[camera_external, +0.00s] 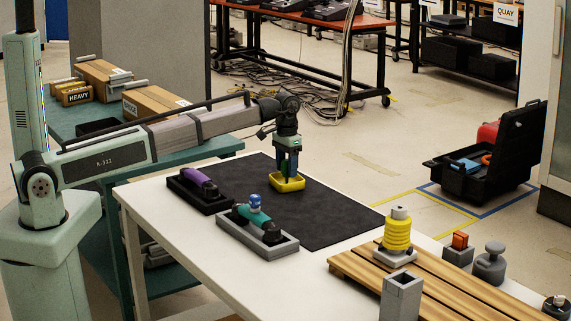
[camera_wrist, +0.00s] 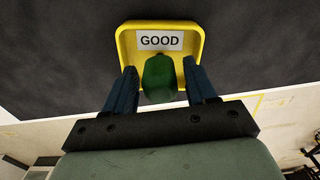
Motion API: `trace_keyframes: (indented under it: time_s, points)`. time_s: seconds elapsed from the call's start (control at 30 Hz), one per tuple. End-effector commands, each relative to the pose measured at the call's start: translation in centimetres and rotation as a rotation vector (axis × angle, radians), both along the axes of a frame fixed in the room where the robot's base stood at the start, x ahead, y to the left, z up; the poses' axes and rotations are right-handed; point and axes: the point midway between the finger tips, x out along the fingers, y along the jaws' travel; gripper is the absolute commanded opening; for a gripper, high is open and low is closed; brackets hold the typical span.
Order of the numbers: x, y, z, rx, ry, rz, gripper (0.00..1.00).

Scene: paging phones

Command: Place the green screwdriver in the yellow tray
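The yellow tray (camera_external: 299,184) sits on the black mat on the white table. In the wrist view the tray (camera_wrist: 124,48) carries a white label reading GOOD. The green screwdriver handle (camera_wrist: 158,82) is between my two fingers, over or in the tray. Its shaft is not clearly visible. My gripper (camera_wrist: 161,72) points down at the tray, with a narrow gap seen on each side of the handle, so the fingers look open around it. In the external view my gripper (camera_external: 287,172) reaches down to the tray, and the screwdriver is hard to make out.
A black holder (camera_external: 206,198) with a purple-handled tool and a grey holder (camera_external: 262,244) with a teal tool are left of the tray. A wooden slatted board (camera_external: 450,288) with a yellow coil and blocks is at front right. The mat (camera_external: 335,220) has free room.

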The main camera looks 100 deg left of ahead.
Motion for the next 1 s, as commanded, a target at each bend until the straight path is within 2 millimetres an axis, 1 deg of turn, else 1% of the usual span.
trace_keyframes:
  time_s: [0.03,0.1,0.33,0.47,0.57,0.9,1.0]
  points:
    - [0.0,0.0,0.0,0.0,0.0,0.0,0.61]
    - [0.0,0.0,0.0,0.0,0.0,0.0,0.66]
    - [0.0,0.0,0.1,0.0,0.0,0.0,0.66]
    - [0.0,0.0,0.7,0.0,0.0,0.0,0.66]
    - [0.1,0.1,1.9,0.001,-0.001,0.0,0.66]
    - [0.1,0.1,8.1,0.001,-0.001,0.001,0.66]
    - [0.1,0.1,9.6,0.001,-0.001,0.001,0.66]
